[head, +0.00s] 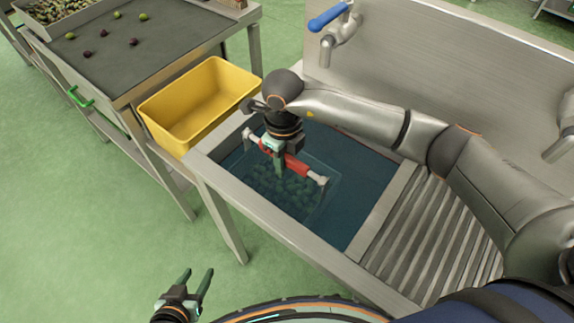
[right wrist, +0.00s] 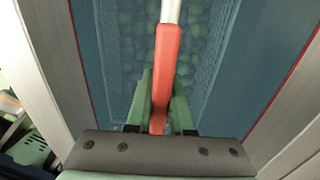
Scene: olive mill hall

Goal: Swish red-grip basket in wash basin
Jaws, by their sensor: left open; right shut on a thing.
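The red-grip basket shows its red grip (head: 296,164) above the water in the wash basin (head: 364,213). Its mesh body (head: 290,190) is under the water and holds several round green olives. My right gripper (head: 282,165) is shut on the red grip from above. In the right wrist view the red grip (right wrist: 164,75) lies between the fingers, with the basket mesh (right wrist: 207,60) below it. My left gripper (head: 190,285) is open and empty over the green floor, in front of the basin and apart from it.
An empty yellow bin (head: 165,118) stands at the basin's left end. A ribbed drainboard (head: 425,235) lies to the right of the basin. A blue-handled tap (head: 335,25) is at the back. A grey table (head: 165,35) with several loose olives stands at the upper left.

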